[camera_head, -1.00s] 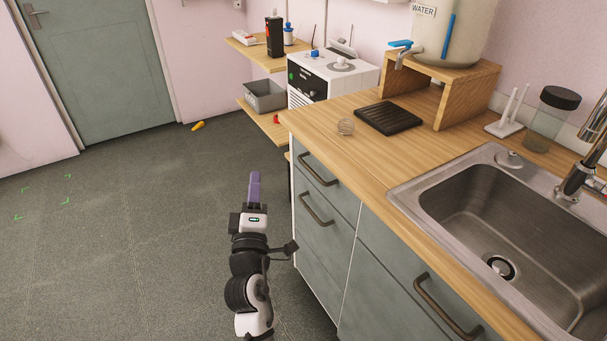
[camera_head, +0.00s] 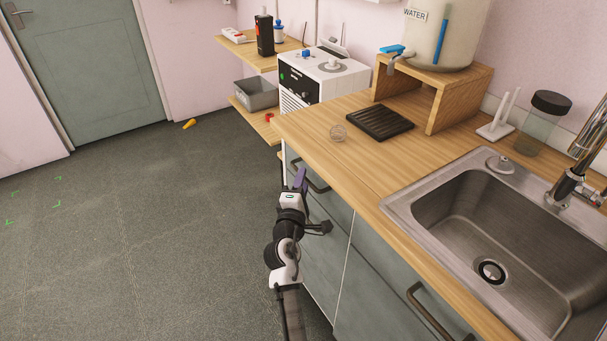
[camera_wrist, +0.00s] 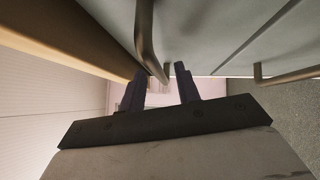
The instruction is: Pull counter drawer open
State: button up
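The counter drawer (camera_head: 331,205) is the upper grey front below the worktop's left end, and it looks closed. Its dark bar handle (camera_head: 319,188) is partly covered by my gripper (camera_head: 300,178) in the head view. In the wrist view the handle (camera_wrist: 147,40) runs down close to the fingertips. My gripper (camera_wrist: 161,70) has its two dark fingers apart, with a gap between them. The handle's end shows at or in front of this gap; I cannot tell whether a finger touches it.
A second handle (camera_wrist: 288,76) shows on a lower front in the wrist view. The wooden worktop (camera_head: 350,168) overhangs the drawers, with a sink (camera_head: 500,230) to the right. A cupboard handle (camera_head: 432,312) is at the lower right.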

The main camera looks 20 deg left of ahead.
jog(key=shift+w+a+r, duration=0.15)
jog(key=shift+w, duration=0.8)
grip_shut()
